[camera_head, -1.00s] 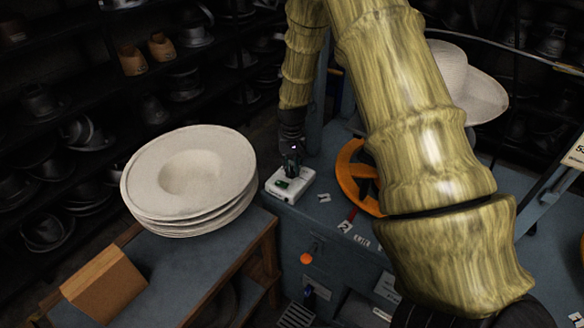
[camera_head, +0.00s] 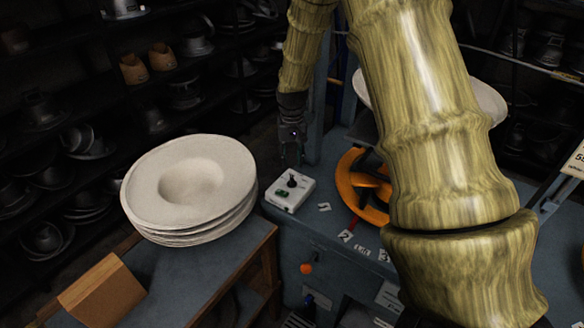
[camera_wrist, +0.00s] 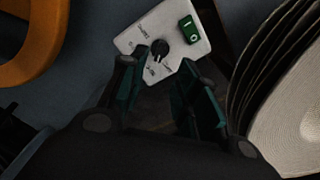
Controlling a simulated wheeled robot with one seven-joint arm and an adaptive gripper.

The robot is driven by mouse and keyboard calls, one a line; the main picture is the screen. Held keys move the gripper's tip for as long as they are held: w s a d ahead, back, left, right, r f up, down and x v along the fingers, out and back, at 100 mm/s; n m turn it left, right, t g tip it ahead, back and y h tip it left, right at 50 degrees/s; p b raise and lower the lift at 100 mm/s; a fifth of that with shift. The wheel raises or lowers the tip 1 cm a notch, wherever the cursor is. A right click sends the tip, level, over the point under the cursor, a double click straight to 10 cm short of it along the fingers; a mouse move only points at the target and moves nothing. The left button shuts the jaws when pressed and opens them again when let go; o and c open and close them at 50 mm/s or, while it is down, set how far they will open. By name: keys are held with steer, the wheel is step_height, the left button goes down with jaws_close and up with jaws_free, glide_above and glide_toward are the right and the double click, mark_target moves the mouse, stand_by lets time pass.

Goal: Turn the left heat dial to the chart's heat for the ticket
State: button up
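A small white control box (camera_head: 283,203) sits on the left corner of the blue-grey press bench. It carries a black dial knob (camera_head: 292,182) and a green rocker switch (camera_head: 282,194). In the wrist view the knob (camera_wrist: 160,51) has a pale pointer mark, and printed labels around it are too small to read. My gripper (camera_head: 292,157) hangs just behind and above the box. In the wrist view my gripper (camera_wrist: 168,66) is open, with the knob showing between its green-black fingers; no contact is visible. A pale printed card (camera_head: 574,162) is cut off at the right edge. I cannot identify the ticket.
An orange handwheel (camera_head: 352,190) stands right of the box, with small number tags (camera_head: 346,236) in front. A stack of cream hats (camera_head: 190,190) is at left beside a brown block (camera_head: 103,290). My arm hides much of the bench's right side.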

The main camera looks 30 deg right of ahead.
steer(key=shift+r, duration=1.7)
